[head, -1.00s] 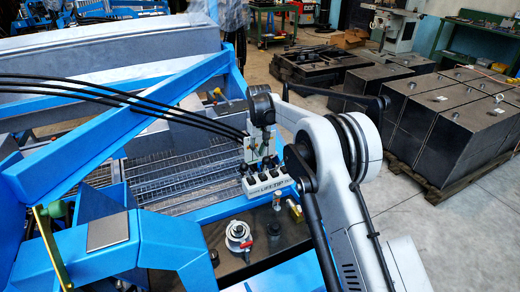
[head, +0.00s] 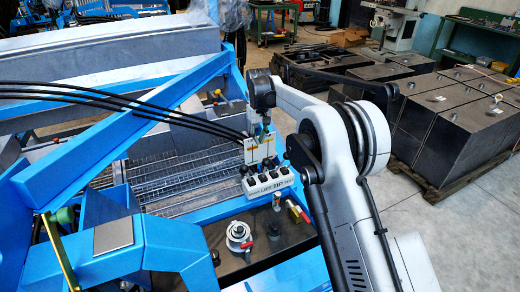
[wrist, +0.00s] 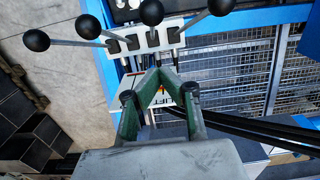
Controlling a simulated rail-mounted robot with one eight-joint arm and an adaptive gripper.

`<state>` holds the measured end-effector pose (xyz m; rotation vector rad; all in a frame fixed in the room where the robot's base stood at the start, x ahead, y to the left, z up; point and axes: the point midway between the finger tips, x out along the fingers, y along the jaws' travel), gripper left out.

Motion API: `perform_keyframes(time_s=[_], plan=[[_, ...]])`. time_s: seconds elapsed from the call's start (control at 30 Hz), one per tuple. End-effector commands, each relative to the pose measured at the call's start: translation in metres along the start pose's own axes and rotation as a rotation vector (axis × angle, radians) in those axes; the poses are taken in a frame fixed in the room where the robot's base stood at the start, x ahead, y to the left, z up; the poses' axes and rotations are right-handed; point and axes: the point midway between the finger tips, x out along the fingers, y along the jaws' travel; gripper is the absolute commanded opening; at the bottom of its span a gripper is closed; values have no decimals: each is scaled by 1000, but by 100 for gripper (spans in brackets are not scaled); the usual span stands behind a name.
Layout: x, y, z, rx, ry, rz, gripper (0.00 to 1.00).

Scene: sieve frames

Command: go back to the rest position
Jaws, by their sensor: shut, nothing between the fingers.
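My gripper (wrist: 160,78) is shut and empty in the wrist view, its green fingers meeting at the tips. Just beyond the tips is a white lever block (wrist: 142,40) with several black-knobbed levers. In the head view my arm reaches from the lower right, and its wrist hangs above the lever block (head: 268,184). The fingers are small there and their tips are hard to make out. No rest position is marked in view.
A blue machine frame (head: 150,115) with black hoses (head: 90,92) lies left of my arm. A metal mesh (head: 175,175) is below. Dark steel blocks (head: 450,125) stand on the right.

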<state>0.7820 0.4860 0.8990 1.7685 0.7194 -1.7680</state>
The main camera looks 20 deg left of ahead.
Motion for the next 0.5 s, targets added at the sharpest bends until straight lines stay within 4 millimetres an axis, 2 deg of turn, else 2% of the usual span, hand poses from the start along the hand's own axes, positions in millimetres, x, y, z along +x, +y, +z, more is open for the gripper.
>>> perform_keyframes(time_s=[0.37,0.5], plan=[[-1,1,1,2,1,0,0],[-18,13,10,21,14,3,0]])
